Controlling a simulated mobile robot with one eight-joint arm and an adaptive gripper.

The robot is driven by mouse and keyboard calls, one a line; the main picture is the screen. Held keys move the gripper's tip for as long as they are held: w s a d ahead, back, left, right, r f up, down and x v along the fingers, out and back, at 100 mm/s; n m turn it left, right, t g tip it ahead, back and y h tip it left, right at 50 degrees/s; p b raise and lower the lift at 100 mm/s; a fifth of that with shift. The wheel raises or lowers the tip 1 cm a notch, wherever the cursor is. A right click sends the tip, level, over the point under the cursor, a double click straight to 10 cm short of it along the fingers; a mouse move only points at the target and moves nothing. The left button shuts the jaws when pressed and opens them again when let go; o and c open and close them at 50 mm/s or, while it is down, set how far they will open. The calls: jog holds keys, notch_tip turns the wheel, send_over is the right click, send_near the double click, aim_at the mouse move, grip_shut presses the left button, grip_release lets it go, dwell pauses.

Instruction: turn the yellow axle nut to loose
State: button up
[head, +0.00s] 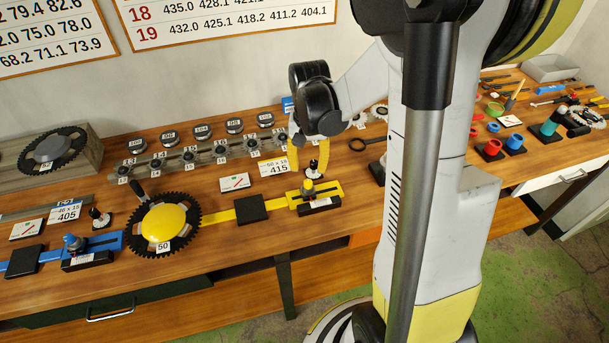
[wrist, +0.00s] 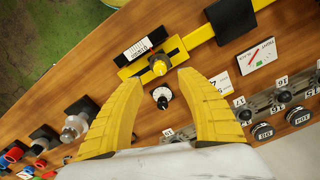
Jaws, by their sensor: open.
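The yellow axle nut (head: 308,188) sits on the right end of the yellow slide bar (head: 333,189) on the bench. In the wrist view my gripper (wrist: 160,76) is open and empty, one finger each side of a small black-and-white upright piece (wrist: 161,97). I see no contact with the nut.
A white label on a black block (head: 320,204) lies in front of the nut; its text is unreadable. A black block (head: 251,208) straddles the yellow bar, which runs left to a yellow-centred chainring (head: 163,225). Chain links and sprockets (head: 190,157) line the back.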

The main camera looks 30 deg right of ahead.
aim_at(308, 181)
notch_tip(308, 181, down, 7)
jog(key=shift+d+f+b, duration=0.1)
jog(key=shift+b, duration=0.65)
grip_shut()
